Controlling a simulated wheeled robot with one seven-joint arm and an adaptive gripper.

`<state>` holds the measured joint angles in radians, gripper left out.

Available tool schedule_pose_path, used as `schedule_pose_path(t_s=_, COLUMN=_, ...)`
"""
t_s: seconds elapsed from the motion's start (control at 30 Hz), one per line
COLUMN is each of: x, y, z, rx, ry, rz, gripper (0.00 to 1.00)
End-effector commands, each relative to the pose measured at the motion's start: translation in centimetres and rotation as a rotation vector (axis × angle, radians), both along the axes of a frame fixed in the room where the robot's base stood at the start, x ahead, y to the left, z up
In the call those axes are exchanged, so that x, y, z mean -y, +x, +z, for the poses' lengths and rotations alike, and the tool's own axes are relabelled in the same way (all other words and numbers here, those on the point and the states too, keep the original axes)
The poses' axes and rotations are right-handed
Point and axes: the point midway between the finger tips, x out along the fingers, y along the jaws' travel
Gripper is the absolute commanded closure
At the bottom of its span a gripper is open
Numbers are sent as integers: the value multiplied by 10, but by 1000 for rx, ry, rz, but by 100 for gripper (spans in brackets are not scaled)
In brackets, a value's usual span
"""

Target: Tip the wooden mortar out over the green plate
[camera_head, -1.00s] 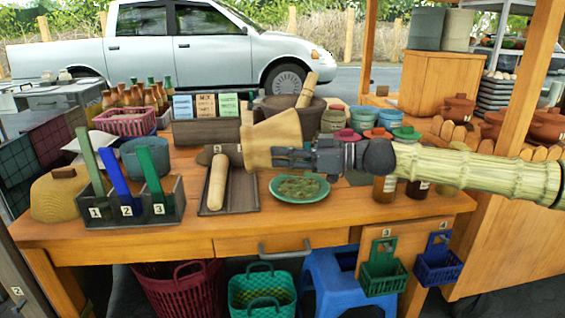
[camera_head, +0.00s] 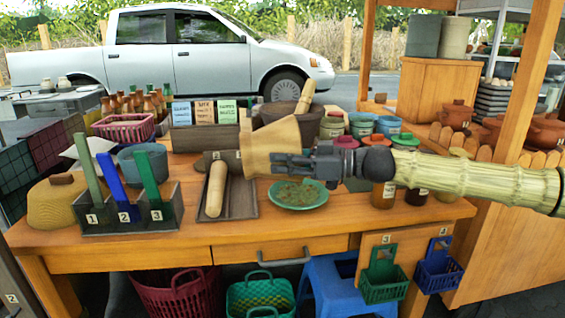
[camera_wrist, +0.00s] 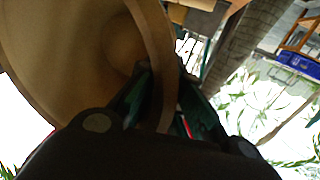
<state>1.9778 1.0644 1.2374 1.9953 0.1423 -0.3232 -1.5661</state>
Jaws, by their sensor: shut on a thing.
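The wooden mortar (camera_head: 268,147) is tan and lies tilted on its side in the air, left of my gripper. My gripper (camera_head: 292,163) is shut on the mortar's rim. In the wrist view the mortar (camera_wrist: 75,45) shows its hollow inside, and one finger sits inside the rim and the other outside at my gripper (camera_wrist: 165,90). The inside surface that shows looks bare. The green plate (camera_head: 322,199) lies on the table just below and a little right of the mortar, with a greenish-brown crumbly heap (camera_head: 298,193) on it.
A wooden rolling pin (camera_head: 216,190) lies on a dark tray (camera_head: 243,205) left of the plate. A numbered rack (camera_head: 150,222) with coloured upright handles stands further left. A dark bowl (camera_head: 308,120) with a pestle stands behind. Lidded jars (camera_head: 383,195) stand right of the plate.

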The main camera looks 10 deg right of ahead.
Motion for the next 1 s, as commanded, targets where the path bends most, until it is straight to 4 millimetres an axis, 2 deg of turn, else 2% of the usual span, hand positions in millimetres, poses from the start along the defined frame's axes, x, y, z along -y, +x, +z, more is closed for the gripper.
schedule_pose_path(t_s=0.67, x=1, y=-1, z=2, rx=2, ry=26, rz=-20, gripper=100)
schedule_pose_path(t_s=1.0, x=-1, y=0, z=10, rx=0, ry=2, rz=-23, gripper=100)
